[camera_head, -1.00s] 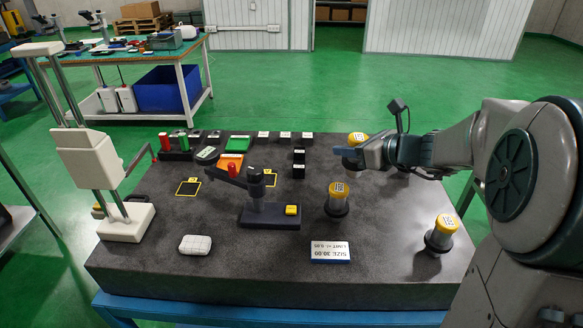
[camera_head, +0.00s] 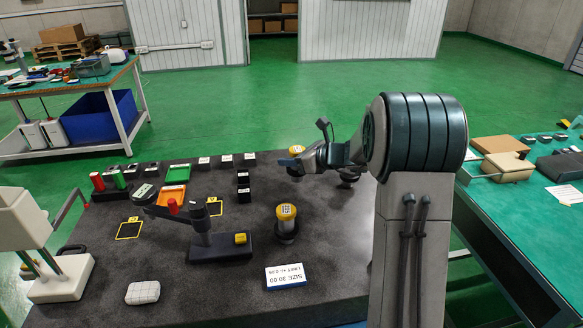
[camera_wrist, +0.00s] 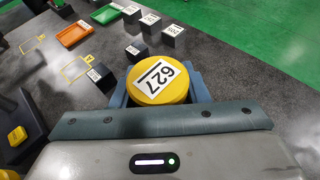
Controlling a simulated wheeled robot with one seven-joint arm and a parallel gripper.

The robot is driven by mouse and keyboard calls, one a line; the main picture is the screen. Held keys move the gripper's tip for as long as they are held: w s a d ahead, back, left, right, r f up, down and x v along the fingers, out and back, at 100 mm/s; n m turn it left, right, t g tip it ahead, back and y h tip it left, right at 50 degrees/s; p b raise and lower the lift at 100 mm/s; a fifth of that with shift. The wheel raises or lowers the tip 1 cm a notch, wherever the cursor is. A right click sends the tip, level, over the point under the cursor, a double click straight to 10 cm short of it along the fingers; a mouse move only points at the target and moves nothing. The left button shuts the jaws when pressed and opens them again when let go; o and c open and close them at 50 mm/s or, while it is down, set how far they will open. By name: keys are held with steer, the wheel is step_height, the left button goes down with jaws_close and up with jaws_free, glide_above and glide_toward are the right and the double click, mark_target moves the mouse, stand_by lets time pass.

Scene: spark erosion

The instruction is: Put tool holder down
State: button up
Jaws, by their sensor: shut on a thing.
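The held tool holder has a round yellow cap labelled 627 (camera_wrist: 158,82) and is seen from above in the wrist view. My gripper (camera_head: 291,162) is shut on it, a blue-grey finger on each side of the cap. In the head view the yellow cap (camera_head: 297,149) shows just above the fingers, near the far right part of the dark stone table (camera_head: 330,222). I cannot tell whether the holder's base touches the table. A second yellow-capped tool holder (camera_head: 286,221) stands upright on the table, nearer to me.
A dark stand with an arm (camera_head: 212,243) and a size sign (camera_head: 285,276) are on the table. Small black labelled blocks (camera_head: 243,178) stand left of my gripper. An orange tray (camera_head: 172,195) is further left. A green-topped bench (camera_head: 520,215) is at the right.

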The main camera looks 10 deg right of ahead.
mark_target(292, 168)
steer(key=shift+w+f, duration=0.25)
steer(key=shift+w, duration=0.1)
steer(key=shift+f, duration=1.9)
steer(key=shift+f, duration=0.2)
steer(key=o, duration=1.3)
steer(key=shift+r, duration=0.1)
steer(key=shift+r+p, duration=0.2)
steer(key=shift+p, duration=0.15)
steer(key=v, duration=0.4)
steer(key=b+v, duration=0.1)
steer(key=v, duration=0.7)
steer(key=shift+d+f+b, duration=0.1)
steer(key=shift+f+b, duration=0.15)
steer(key=shift+b, duration=0.1)
steer(key=shift+s, duration=0.1)
